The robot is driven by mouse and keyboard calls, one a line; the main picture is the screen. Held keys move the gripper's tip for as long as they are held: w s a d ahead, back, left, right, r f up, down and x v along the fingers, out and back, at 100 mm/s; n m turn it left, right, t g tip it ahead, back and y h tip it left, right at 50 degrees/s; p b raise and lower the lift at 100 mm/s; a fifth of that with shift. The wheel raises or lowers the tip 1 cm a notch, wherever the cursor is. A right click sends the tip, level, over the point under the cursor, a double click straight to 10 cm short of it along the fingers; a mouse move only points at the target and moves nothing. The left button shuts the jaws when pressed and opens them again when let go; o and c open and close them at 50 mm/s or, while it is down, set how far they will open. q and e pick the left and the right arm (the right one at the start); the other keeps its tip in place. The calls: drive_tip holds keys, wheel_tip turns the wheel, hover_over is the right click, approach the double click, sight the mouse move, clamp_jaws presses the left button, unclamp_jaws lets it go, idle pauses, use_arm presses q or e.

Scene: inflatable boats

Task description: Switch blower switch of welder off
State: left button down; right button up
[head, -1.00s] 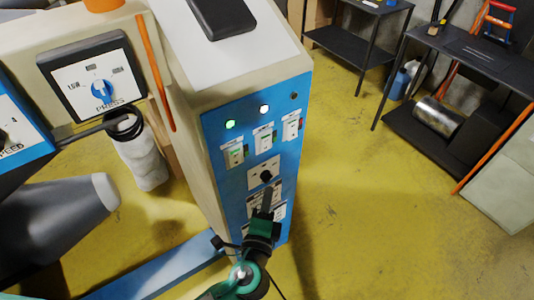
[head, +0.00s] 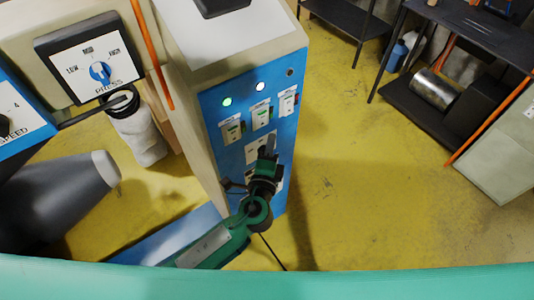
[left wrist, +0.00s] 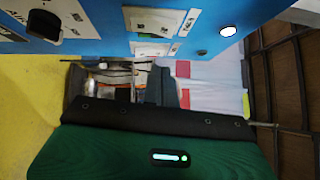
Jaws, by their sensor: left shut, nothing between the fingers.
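The welder's blue panel (head: 215,125) stands upright in the middle of the head view. It has a lit green lamp (head: 227,102), a lit white lamp (head: 260,87) and a dark lamp (head: 290,72). Several white switch plates sit below, including one under the green lamp (head: 232,131); their labels are too small to read, so I cannot tell the blower switch. My left gripper (head: 270,145) is shut and empty before the panel's lower plates, partly hiding them. I cannot tell if it touches. The left wrist view shows the panel (left wrist: 100,40) close, with a black knob (left wrist: 45,25). My right gripper is out of view.
A grey nozzle-shaped part (head: 105,165) and a PRESS dial (head: 100,71) are on the left. A blue beam (head: 170,235) runs low beside the panel. A dark shelf table (head: 455,30) holding a metal cylinder (head: 437,88) stands right. The yellow floor (head: 370,170) between is clear.

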sight(265, 117)
use_arm(q)
drive_tip(key=shift+w+a+r+p, duration=0.1)
drive_tip(key=shift+w+a+p, duration=0.3)
drive_tip(key=shift+w, duration=0.45)
drive_tip(key=shift+w+a+r+p, duration=0.1)
drive_tip(key=shift+w+a+p, duration=0.2)
drive_tip(key=shift+w, duration=0.55)
drive_tip(key=shift+w+a+r+p, duration=0.1)
drive_tip(key=shift+w+a+p, duration=0.3)
drive_tip(key=shift+w, duration=0.45)
drive_tip(key=shift+d, duration=0.1)
drive_tip(key=shift+w+r+p, duration=0.15)
drive_tip(key=shift+p, duration=0.2)
